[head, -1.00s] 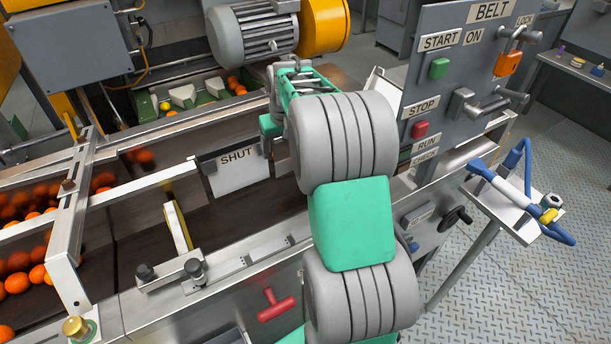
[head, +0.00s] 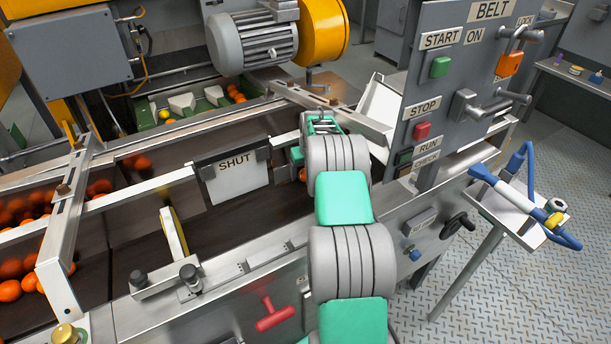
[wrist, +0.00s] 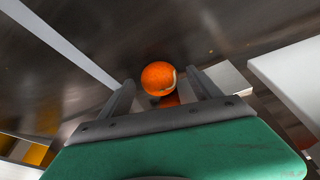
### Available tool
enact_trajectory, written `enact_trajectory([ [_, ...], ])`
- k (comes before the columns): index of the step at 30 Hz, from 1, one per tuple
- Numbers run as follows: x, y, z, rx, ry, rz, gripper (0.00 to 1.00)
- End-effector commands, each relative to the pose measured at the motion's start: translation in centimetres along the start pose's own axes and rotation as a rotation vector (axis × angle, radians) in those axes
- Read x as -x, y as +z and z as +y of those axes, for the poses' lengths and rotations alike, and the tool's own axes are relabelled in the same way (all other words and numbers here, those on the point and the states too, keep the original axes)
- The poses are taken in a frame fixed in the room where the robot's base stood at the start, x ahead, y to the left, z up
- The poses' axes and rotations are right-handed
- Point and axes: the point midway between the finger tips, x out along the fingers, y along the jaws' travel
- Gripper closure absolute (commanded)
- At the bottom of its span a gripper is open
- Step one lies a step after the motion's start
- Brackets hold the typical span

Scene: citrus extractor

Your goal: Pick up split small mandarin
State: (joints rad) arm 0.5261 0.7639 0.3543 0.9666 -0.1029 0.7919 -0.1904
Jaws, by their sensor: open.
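The split small mandarin (wrist: 159,78) is an orange fruit with a pale split on its right side. In the wrist view it lies on the dark belt, between and just beyond the fingertips of my gripper (wrist: 160,87). My gripper is open, one finger to each side of the fruit, and no grip on it shows. In the head view my arm hides most of the gripper. A small patch of orange (head: 302,174) shows beside the arm, right of the SHUT gate.
The SHUT gate plate (head: 235,175) and its rail stand left of my arm. The belt control panel (head: 455,80) stands close on the right. Several oranges (head: 25,215) lie at the left end. A grey motor (head: 252,40) is behind.

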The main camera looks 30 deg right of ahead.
Motion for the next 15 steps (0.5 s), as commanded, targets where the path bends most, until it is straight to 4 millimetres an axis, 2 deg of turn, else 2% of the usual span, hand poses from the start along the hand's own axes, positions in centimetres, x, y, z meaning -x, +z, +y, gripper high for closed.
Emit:
enact_trajectory([
  [2, -0.01, 0.03, 0.00, 0.000, 0.000, -0.001, 0.28],
  [15, 0.01, 0.05, 0.03, -0.001, 0.000, -0.001, 0.64],
])
